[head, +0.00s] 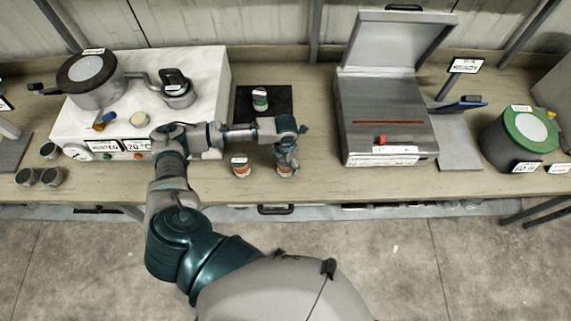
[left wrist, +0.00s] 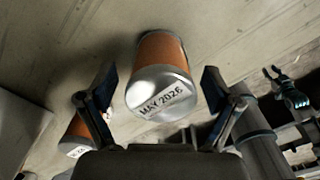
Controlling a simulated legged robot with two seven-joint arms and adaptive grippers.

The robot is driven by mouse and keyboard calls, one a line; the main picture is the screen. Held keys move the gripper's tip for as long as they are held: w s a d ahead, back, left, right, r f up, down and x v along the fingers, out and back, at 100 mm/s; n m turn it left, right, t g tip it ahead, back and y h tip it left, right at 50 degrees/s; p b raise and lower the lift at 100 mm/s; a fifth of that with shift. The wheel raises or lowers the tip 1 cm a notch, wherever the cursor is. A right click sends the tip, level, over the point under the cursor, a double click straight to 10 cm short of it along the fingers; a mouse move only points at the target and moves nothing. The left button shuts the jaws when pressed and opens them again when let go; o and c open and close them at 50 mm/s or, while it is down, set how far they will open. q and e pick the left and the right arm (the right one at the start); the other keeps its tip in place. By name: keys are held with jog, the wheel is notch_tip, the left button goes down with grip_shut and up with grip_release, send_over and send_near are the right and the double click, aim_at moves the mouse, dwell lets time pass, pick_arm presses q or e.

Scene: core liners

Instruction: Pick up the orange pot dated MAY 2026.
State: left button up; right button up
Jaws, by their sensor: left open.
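The orange pot labelled MAY 2026 (left wrist: 163,85) shows in the left wrist view, its silver lid with the white label facing the camera. It stands between the two spread fingers of my left gripper (left wrist: 160,95), with a gap on each side. In the head view my left gripper (head: 288,155) is over this pot (head: 285,171) near the bench's front edge and hides part of it. A second orange pot (head: 240,166) stands just left of it; it also shows in the left wrist view (left wrist: 77,128), its label too small to read.
A green-labelled pot (head: 260,101) stands on a black mat (head: 280,97) behind. A white hotplate unit (head: 215,70) is at left, an open grey case (head: 385,125) at right. A teal jointed part (left wrist: 288,90), perhaps my right gripper, shows at the wrist view's right.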

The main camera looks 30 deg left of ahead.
pick_arm(q)
jog(key=c, duration=1.3)
jog(key=shift+c, duration=0.3)
